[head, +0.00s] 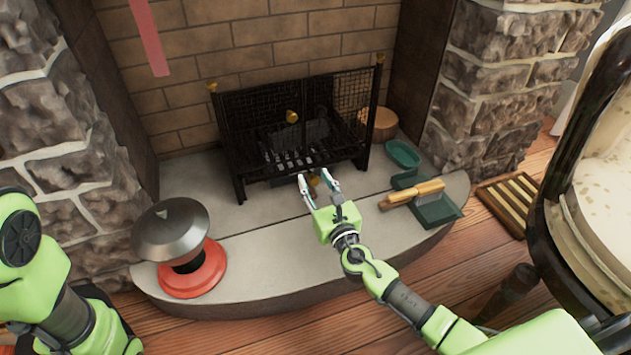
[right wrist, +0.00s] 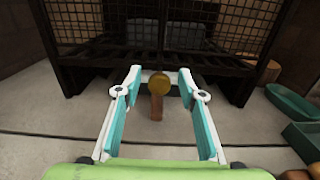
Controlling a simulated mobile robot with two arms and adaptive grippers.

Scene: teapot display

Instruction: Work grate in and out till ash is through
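The black fire basket (head: 238,150) with mesh sides stands on the hearth. Grey bars of the grate (head: 285,157) show low inside it, with a dark lump above them; I cannot make out ash clearly. My right gripper (head: 318,182) is open in front of the basket.
A red base with a grey metal lid (head: 170,230) stands at the hearth's left. A green dish (head: 403,155) and a green dustpan with a wooden-handled brush (head: 412,194) lie at right. A log (head: 380,123) is behind the basket's right side. A chair (head: 600,190) stands far right.

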